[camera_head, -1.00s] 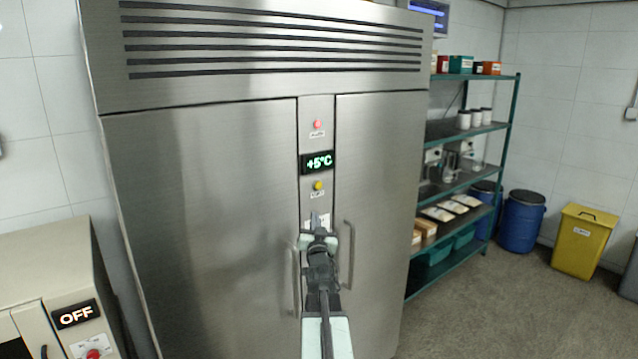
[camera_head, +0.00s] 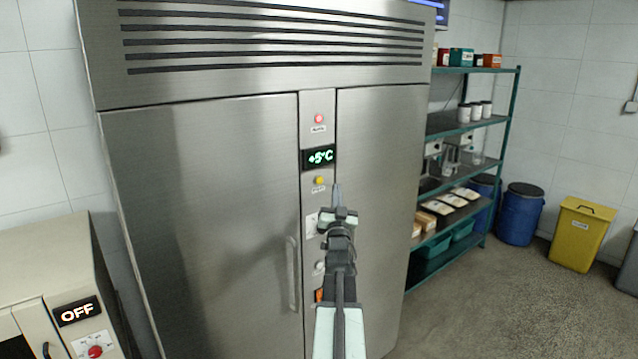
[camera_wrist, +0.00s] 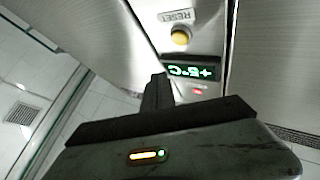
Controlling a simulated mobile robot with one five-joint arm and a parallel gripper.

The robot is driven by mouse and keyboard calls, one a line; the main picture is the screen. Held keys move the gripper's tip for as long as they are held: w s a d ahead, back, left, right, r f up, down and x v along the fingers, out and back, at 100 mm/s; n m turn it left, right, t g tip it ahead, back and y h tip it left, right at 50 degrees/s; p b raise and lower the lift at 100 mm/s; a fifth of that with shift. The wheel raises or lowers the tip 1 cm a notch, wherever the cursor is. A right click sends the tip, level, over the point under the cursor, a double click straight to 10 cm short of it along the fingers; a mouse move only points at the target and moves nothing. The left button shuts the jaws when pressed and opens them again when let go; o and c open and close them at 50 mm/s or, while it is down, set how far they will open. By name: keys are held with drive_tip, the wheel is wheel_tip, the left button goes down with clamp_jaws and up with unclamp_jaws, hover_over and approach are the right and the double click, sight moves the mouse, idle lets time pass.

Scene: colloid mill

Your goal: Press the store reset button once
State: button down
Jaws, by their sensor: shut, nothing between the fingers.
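The store reset button is a round yellow button (camera_head: 319,180) on the narrow centre panel of the steel cabinet, just below the green +5°C display (camera_head: 319,157). In the wrist view the yellow button (camera_wrist: 180,37) shows in full beside a label reading RESET (camera_wrist: 176,16), with the display (camera_wrist: 192,71) next to it. My gripper (camera_head: 337,190) is shut and empty. In the head view its tip appears just right of and slightly below the button. In the wrist view the shut fingers (camera_wrist: 157,92) point toward the panel, apart from the button in the picture. Contact is not visible.
A red light (camera_head: 319,118) sits above the display. A door handle (camera_head: 292,274) stands left of my arm. An orange part (camera_head: 319,295) shows low on the panel. Green shelving (camera_head: 466,160), a blue drum (camera_head: 520,215) and a yellow bin (camera_head: 582,233) stand at right.

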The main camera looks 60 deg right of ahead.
drive_tip(key=shift+w+d, duration=0.3)
drive_tip(key=shift+w, duration=0.55)
drive_tip(key=shift+w+d, duration=0.25)
drive_tip(key=shift+w, duration=0.65)
drive_tip(key=shift+w+d, duration=0.3)
drive_tip(key=shift+w, duration=0.55)
drive_tip(key=shift+w+d, duration=0.15)
drive_tip(key=shift+w, duration=0.1)
drive_tip(key=shift+w+d, duration=0.1)
drive_tip(key=shift+w, duration=0.25)
idle(0.6)
drive_tip(key=shift+s, duration=0.1)
drive_tip(key=shift+s+a, duration=0.25)
drive_tip(key=shift+s, duration=0.45)
drive_tip(key=s, duration=0.1)
drive_tip(key=s+a, duration=0.1)
drive_tip(key=s, duration=0.2)
drive_tip(key=shift+s+a, duration=0.3)
drive_tip(key=shift+s, duration=0.05)
